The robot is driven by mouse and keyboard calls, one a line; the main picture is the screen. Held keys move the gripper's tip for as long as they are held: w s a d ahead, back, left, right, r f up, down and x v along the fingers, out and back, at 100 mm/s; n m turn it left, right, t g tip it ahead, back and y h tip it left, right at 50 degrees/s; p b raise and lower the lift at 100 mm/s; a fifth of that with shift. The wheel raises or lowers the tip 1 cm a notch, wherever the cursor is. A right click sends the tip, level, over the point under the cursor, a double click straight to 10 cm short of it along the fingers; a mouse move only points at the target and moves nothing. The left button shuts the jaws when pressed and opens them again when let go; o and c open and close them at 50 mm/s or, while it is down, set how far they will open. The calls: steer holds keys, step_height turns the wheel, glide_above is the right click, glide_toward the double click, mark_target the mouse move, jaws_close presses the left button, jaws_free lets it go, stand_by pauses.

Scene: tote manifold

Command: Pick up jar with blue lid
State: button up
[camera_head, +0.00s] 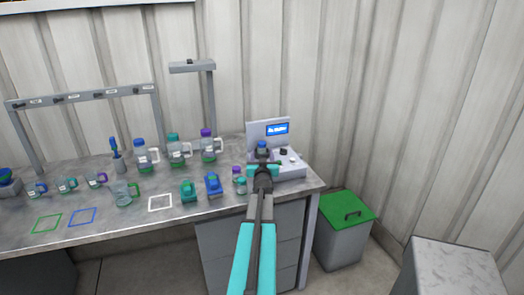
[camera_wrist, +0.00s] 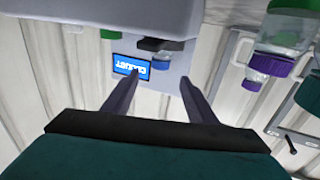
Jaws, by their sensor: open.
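The jar with the blue lid (camera_head: 262,146) shows just beyond my gripper (camera_head: 263,165) in the head view, at the left part of the grey device with a screen. My gripper and arm hide most of its body. In the wrist view, which is turned upside down, a small glassy, bluish object (camera_wrist: 168,62) that looks like this jar lies ahead, between the lines of the two fingers. A dark part sits beside it. My gripper (camera_wrist: 152,88) is open, with nothing between its fingers.
The grey device (camera_head: 290,172) has a blue screen and knobs. Small jars (camera_head: 239,173), one purple-lidded, stand left of my gripper. Blue (camera_head: 213,184) and green (camera_head: 188,191) items and several larger jugs stand farther left. A green-lidded bin (camera_head: 343,235) stands right of the bench.

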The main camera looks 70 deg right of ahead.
mark_target(262, 145)
steer(key=shift+x, duration=1.25)
steer(key=shift+d+p, duration=0.1)
steer(key=shift+p, duration=0.2)
steer(key=shift+p+x, duration=0.6)
steer(key=shift+x, duration=0.5)
steer(key=shift+p+x, duration=0.55)
steer(key=shift+x, duration=0.8)
steer(key=c, duration=1.3)
steer(key=shift+o, duration=0.2)
steer(key=shift+r, duration=0.2)
